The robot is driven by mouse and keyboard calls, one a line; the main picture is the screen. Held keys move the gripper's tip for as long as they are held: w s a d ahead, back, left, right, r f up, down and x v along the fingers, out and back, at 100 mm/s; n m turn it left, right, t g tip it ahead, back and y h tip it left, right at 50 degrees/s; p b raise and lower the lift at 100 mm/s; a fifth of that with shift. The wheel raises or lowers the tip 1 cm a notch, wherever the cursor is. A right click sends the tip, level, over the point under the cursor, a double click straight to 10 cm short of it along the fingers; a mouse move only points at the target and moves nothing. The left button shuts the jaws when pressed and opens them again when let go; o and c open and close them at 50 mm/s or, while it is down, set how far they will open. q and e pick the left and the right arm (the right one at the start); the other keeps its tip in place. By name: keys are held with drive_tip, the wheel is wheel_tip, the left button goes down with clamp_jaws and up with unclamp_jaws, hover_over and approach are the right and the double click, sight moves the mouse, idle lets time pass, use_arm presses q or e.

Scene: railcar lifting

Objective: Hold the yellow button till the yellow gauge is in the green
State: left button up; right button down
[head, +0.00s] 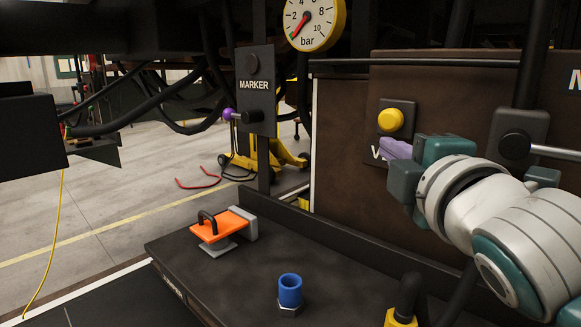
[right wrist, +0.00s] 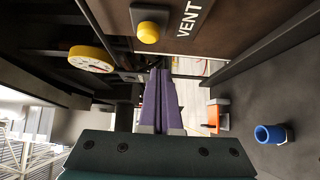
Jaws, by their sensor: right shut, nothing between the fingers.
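The yellow button (head: 391,120) is a round knob on a grey plate on the brown panel, with a VENT label beside it. It also shows near the top of the right wrist view (right wrist: 149,28). The yellow-rimmed gauge (head: 314,22) is at the top of the head view, marked in bar. Its needle points to the lower left, near a small green mark; I cannot tell exactly whether it is inside it. My right gripper (head: 392,149) has its purple fingers shut and empty, just below the button in the head view and apart from it in the wrist view (right wrist: 160,73). My left gripper is not in view.
A MARKER plate (head: 254,88) carries a black lever with a purple knob (head: 228,114). On the dark deck are an orange block with a black handle (head: 220,224) and a blue cylinder (head: 290,290). Another dark knob (head: 515,146) is right of the button. Cables hang at the left.

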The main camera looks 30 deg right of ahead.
drive_tip(key=b+v, duration=0.1)
drive_tip(key=v, duration=0.5)
drive_tip(key=shift+a, duration=0.1)
idle(0.3)
